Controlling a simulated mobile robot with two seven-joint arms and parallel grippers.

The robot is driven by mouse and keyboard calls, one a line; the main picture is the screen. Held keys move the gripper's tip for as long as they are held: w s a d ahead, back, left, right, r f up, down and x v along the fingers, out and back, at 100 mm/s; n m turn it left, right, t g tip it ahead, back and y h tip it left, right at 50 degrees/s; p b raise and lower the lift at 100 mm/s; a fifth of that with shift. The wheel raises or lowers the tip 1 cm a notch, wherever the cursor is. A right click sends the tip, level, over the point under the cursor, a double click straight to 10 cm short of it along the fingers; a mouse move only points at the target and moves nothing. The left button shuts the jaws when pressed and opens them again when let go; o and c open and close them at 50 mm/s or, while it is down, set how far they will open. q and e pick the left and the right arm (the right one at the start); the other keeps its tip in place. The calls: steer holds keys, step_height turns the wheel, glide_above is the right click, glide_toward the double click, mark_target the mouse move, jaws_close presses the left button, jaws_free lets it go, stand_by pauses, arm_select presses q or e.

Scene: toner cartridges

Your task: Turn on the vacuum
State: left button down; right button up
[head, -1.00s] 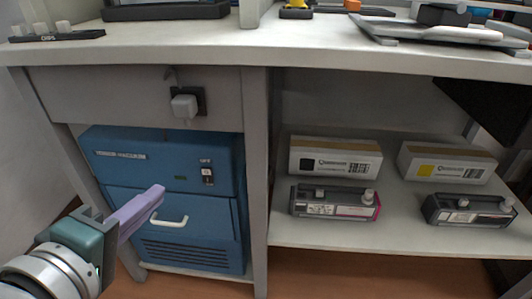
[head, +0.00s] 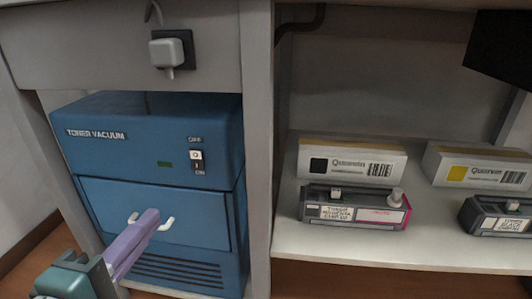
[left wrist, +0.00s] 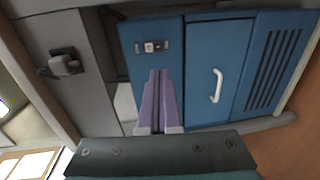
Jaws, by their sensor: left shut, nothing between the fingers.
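The blue toner vacuum (head: 105,115) stands in the left bay under the desk; it also shows in the left wrist view (left wrist: 205,75). Its white rocker switch (head: 196,158) is on the upper front, with OFF printed above and ON below; the switch shows in the left wrist view (left wrist: 150,47) too. A small dark green indicator (head: 165,164) is left of the switch. My left gripper (head: 152,216) is shut and empty. Its purple fingers appear in front of the lower door and partly hide the white handle (head: 166,224). In the left wrist view the fingertips (left wrist: 158,74) point toward the switch, apart from it.
A white plug (head: 170,52) sits in a black socket above the vacuum. A desk leg (head: 258,150) separates the bay from a shelf (head: 380,245) with toner cartridges (head: 355,208) and boxes (head: 350,163). Space before the vacuum is open.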

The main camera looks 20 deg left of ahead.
mark_target(197, 168)
arm_select(q)
steer(key=b+x, duration=0.7)
steer(key=x, duration=0.6)
steer(key=shift+w+f, duration=0.1)
steer(key=shift+f, duration=0.05)
steer(key=shift+w+a, duration=0.1)
steer(key=shift+w, duration=0.35)
steer(key=shift+w, duration=0.1)
